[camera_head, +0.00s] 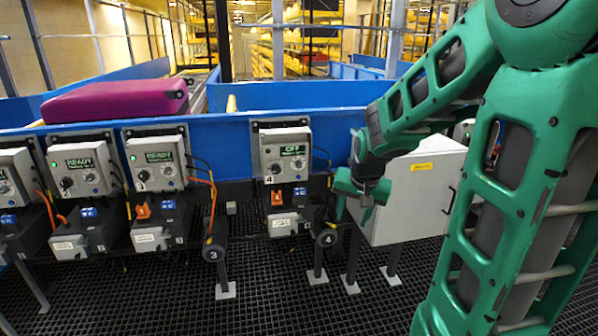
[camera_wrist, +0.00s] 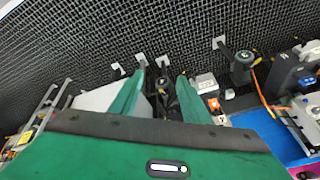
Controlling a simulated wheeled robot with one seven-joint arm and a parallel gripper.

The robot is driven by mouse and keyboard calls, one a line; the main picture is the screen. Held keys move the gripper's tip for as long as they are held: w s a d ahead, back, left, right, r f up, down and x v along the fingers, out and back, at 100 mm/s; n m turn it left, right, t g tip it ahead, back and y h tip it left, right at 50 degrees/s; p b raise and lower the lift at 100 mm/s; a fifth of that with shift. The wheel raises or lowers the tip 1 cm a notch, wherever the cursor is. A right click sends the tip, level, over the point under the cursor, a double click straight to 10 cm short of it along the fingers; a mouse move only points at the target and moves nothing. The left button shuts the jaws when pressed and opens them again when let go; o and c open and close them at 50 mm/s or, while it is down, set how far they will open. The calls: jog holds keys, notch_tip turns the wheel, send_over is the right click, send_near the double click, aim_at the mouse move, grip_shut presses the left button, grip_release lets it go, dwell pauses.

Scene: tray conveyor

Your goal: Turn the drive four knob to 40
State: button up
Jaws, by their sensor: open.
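The drive four unit (camera_head: 283,152) is a grey box on the blue conveyor side, with a "4" label and a dark display that reads OFF. Its face carries a black knob (camera_head: 275,168) at lower left and a small round dial (camera_head: 298,164) to the right; their settings are too small to read. My gripper (camera_head: 357,198) is open and empty, to the right of and lower than the unit, in front of the white cabinet. In the wrist view my two green fingers (camera_wrist: 157,93) are spread, with a dark cylindrical part (camera_wrist: 163,90) visible beyond them. The unit's face is not clear there.
Similar units reading READY (camera_head: 157,163) stand to the left. A black cylinder marked 4 (camera_head: 326,236) hangs below right of drive four. The white cabinet (camera_head: 415,190) stands close by my gripper. A magenta case (camera_head: 115,100) lies on the conveyor. Orange cables (camera_head: 210,190) hang between units.

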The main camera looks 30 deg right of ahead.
jog(key=w+f+m+t+y, duration=0.1)
jog(key=w+f+m+t, duration=0.1)
jog(key=w, duration=0.7)
jog(key=w+f+m+t, duration=0.1)
jog(key=w+f+t, duration=0.15)
jog(key=w, duration=0.65)
jog(key=m+t+h, duration=0.4)
jog(key=m+t, duration=0.5)
jog(key=m, duration=0.9)
send_near(300, 167)
jog(key=x, duration=0.9)
jog(key=c, duration=1)
